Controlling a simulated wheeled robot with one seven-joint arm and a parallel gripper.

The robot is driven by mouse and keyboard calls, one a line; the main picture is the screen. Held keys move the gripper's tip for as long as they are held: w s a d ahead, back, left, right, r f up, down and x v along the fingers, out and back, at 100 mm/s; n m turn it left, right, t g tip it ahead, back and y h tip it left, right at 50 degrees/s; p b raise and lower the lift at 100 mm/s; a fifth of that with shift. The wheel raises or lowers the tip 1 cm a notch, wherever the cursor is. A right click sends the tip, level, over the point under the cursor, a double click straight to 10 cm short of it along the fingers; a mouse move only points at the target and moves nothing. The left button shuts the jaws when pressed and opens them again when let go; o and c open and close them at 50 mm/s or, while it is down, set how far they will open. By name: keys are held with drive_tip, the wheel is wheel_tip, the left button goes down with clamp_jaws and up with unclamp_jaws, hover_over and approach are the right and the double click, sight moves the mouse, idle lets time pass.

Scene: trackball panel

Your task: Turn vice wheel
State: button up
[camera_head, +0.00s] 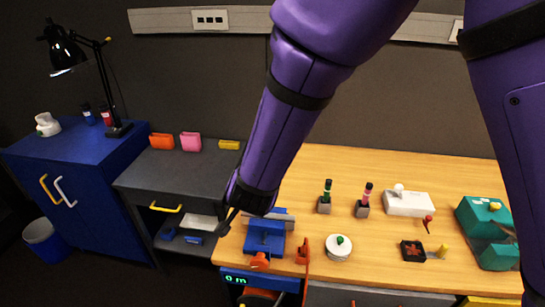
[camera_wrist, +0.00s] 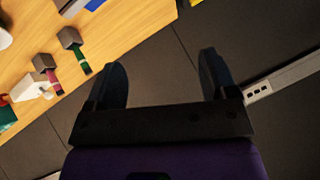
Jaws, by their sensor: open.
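A blue vice (camera_head: 264,237) with grey jaws sits at the left front corner of the wooden table. An orange part (camera_head: 260,261), which looks like its wheel, is on its front side; its shape is too small to tell clearly. My gripper (camera_head: 228,214) is at the left of the vice, beyond the table's left edge, pointing down and left. In the wrist view my gripper (camera_wrist: 163,80) is open, with nothing between its two dark fingers. A small part of something blue, perhaps the vice, shows at the top edge of that view.
The wooden table (camera_head: 390,167) holds a white round button base (camera_head: 338,247), a white trackball box (camera_head: 408,203), a green block (camera_head: 487,232) and two marker holders. A dark cabinet (camera_head: 190,168) and a blue cabinet (camera_head: 72,163) stand left. An orange lever (camera_head: 303,252) stands right of the vice.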

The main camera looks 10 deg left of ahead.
drive_tip(key=w+d+r+g+y, duration=0.1)
drive_tip(key=d+r, duration=0.4)
drive_tip(key=r, duration=0.3)
drive_tip(key=shift+w+d+r+n+y, duration=0.3)
drive_tip(key=shift+w+r, duration=0.1)
drive_tip(key=shift+c, duration=0.3)
